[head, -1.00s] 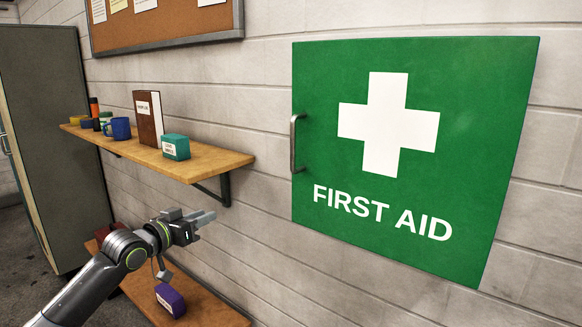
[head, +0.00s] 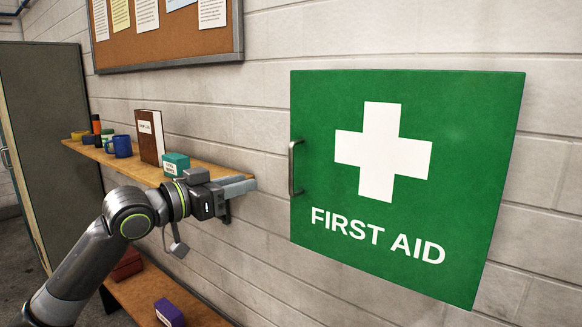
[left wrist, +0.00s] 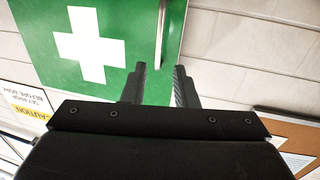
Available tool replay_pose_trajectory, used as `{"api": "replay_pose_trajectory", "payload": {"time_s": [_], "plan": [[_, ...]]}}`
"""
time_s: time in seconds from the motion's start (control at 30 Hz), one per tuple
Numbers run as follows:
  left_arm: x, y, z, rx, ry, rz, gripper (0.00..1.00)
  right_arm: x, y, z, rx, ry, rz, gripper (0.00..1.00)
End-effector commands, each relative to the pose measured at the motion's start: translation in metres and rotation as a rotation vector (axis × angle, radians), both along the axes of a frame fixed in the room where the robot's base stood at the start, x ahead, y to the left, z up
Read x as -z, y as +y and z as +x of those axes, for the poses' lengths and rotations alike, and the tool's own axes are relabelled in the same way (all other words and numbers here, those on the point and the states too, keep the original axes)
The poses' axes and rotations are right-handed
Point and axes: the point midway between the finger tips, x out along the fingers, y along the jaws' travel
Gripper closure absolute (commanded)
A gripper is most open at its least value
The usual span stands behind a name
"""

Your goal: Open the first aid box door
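The first aid box door (head: 465,170) is green with a white cross and lettering. It appears shut, on the wall at the right of the head view. Its grey bar handle (head: 292,168) stands upright on the door's left edge. My left gripper (head: 250,184) is left of the handle, apart from it and slightly lower in the picture. In the left wrist view, the two fingers of my left gripper (left wrist: 162,85) are apart with nothing between them. The handle (left wrist: 161,35) shows beyond the gap between the fingertips, with the green door (left wrist: 145,12) around it. My right gripper is not in view.
A wooden shelf (head: 142,172) with a book (head: 150,138), a teal box (head: 175,164) and mugs is behind my left arm. A lower shelf (head: 140,292) holds a purple box (head: 169,313). A cork board (head: 170,45) hangs above. The wall before the door is clear.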

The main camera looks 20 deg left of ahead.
Motion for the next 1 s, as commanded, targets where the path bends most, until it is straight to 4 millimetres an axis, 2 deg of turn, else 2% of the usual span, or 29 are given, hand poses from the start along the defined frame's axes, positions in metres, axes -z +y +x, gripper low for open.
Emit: {"api": "replay_pose_trajectory", "payload": {"time_s": [1.0], "plan": [[-0.001, -0.067, 0.110, 0.001, 0.002, -0.002, 0.74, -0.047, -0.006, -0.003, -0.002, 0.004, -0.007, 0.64]]}}
